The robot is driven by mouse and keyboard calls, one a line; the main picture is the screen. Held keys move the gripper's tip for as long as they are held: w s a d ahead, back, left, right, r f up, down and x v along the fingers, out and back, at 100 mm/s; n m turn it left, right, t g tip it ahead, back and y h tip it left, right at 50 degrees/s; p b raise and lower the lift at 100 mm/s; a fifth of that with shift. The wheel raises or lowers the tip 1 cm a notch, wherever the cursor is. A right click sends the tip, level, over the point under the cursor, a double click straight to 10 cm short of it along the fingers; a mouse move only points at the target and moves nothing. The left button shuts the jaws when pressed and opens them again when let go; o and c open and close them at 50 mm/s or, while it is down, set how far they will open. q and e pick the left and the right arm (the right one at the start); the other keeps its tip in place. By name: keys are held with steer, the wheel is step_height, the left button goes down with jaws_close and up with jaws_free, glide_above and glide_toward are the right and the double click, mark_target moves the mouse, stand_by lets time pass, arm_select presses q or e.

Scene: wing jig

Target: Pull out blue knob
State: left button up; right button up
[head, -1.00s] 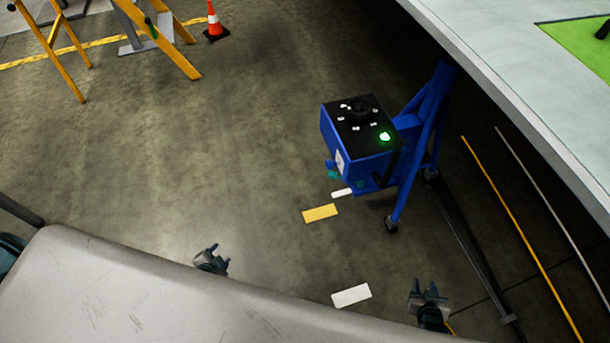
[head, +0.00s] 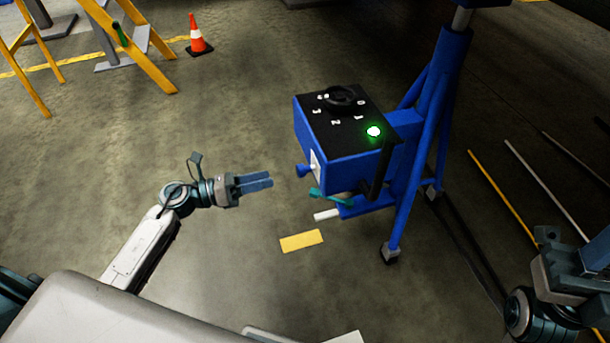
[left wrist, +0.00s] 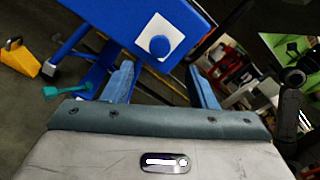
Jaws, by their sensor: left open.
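The blue knob (head: 304,170) sticks out from a white plate on the side of a blue control box (head: 345,160). In the left wrist view the round knob (left wrist: 159,46) sits on its white plate, just beyond the fingertips and roughly centred between them. My left gripper (head: 271,180) is open and empty, left of the knob with a gap between them. Its two blue fingers also show apart in the left wrist view (left wrist: 162,80). My right gripper (head: 585,262) is at the right edge, partly cut off, so its jaws cannot be judged.
A teal lever (head: 330,197) sits just below the knob. The box has a black top with a dial (head: 342,98) and a lit green button (head: 374,131). A blue wheeled stand (head: 424,120) is behind it. Clear floor surrounds my left arm; an orange cone (head: 198,38) is far off.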

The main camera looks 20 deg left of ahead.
mark_target(298, 171)
arm_select(q)
steer(key=x, duration=1)
steer(key=shift+w+b, duration=0.15)
steer(key=shift+b, duration=0.25)
jaws_close()
steer(key=shift+v, duration=1.6)
